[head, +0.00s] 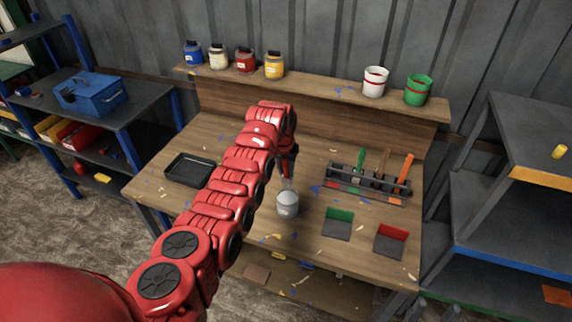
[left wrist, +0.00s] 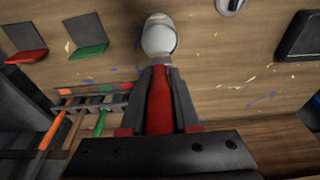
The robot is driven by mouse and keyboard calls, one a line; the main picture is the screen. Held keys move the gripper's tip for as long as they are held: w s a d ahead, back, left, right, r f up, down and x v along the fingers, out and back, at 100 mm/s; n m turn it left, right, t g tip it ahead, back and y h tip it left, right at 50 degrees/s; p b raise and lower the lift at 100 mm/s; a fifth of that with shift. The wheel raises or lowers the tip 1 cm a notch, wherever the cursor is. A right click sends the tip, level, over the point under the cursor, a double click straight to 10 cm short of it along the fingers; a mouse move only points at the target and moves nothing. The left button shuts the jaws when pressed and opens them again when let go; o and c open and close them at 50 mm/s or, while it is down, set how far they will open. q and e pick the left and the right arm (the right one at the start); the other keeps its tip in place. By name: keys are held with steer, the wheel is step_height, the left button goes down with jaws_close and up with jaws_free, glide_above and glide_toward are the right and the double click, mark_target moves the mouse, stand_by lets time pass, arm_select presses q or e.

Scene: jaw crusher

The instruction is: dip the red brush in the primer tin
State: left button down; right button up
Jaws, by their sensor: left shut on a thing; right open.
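The primer tin (head: 287,205), a small pale grey can, stands on the workbench near its middle. It also shows in the left wrist view (left wrist: 158,36), just beyond the fingertips. My left gripper (head: 288,168) is above the tin, pointing down, shut on the red brush. The brush's red handle (left wrist: 159,98) lies between the dark fingers in the left wrist view. The brush's lower end is at or over the tin's mouth; I cannot tell how deep it reaches. My right gripper is in neither view.
A brush rack (head: 366,185) with green, brown and orange handles stands to the right. Green (head: 338,223) and red (head: 391,240) holders are in front of it. A black tray (head: 189,170) lies at left. Several pots stand on the back ledge (head: 325,87).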

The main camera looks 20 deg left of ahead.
mark_target(285, 177)
arm_select(q)
steer(key=shift+s+f, duration=0.2)
steer(key=shift+f, duration=0.55)
steer(key=shift+s+f, duration=0.15)
steer(key=shift+f, duration=0.6)
steer(key=f+b, duration=0.3)
steer(key=shift+w+f, duration=0.1)
steer(key=shift+w, duration=0.15)
steer(key=shift+w+f+b, duration=0.2)
steer(key=shift+f+b, duration=0.1)
steer(key=shift+b, duration=0.5)
steer(key=shift+r, duration=0.1)
steer(key=shift+s+r+p, duration=0.2)
steer(key=shift+r+p, duration=0.75)
steer(key=shift+p, duration=0.25)
steer(key=shift+s+r+p, duration=0.3)
steer(key=shift+r+p, duration=0.3)
steer(key=shift+r, duration=0.35)
steer(key=shift+r, duration=0.1)
